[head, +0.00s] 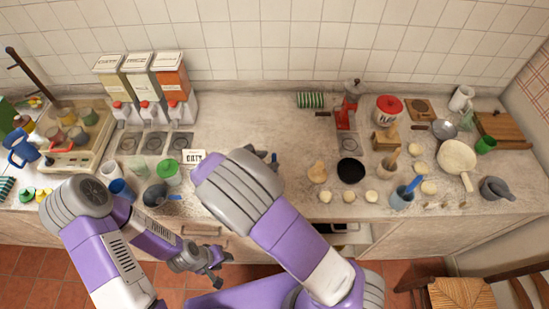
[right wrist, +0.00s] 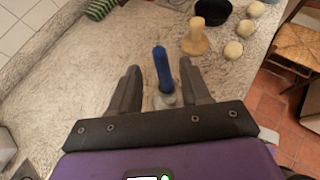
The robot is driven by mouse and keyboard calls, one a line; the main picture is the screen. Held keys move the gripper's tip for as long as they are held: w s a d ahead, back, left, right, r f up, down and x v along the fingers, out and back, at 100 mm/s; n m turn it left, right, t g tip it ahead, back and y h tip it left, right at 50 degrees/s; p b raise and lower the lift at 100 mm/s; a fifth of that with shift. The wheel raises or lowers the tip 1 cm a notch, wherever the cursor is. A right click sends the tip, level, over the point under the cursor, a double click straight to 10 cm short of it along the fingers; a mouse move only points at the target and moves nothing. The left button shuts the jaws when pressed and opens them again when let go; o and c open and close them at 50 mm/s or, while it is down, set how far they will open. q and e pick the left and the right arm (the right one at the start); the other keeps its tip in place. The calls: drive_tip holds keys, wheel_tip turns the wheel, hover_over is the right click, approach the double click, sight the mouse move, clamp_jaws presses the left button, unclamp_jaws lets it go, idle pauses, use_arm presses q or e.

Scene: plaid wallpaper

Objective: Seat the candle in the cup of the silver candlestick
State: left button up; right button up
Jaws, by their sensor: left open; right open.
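The blue candle (right wrist: 162,68) stands between the two fingers of my right gripper (right wrist: 159,70) in the right wrist view. The fingers are spread, with a gap on each side of the candle. Its lower end meets the grey, metallic-looking candlestick (right wrist: 164,100), whose base is partly hidden by the gripper. How deep the candle sits in the cup cannot be told. In the head view the candle (head: 274,157) shows only as a small blue bit beside my right arm, which hides most of that spot. My left gripper (head: 213,276) is open and empty, low in front of the counter.
A beige wooden stand (head: 318,172) and a black bowl (head: 350,170) stand right of the right gripper, with several pale round pieces nearby. A small white labelled card (head: 179,156) and a green-lidded jar (head: 168,171) are on the left. Bare counter (head: 255,115) lies behind.

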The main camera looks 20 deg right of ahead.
drive_tip(key=v, duration=0.7)
drive_tip(key=shift+a, duration=0.1)
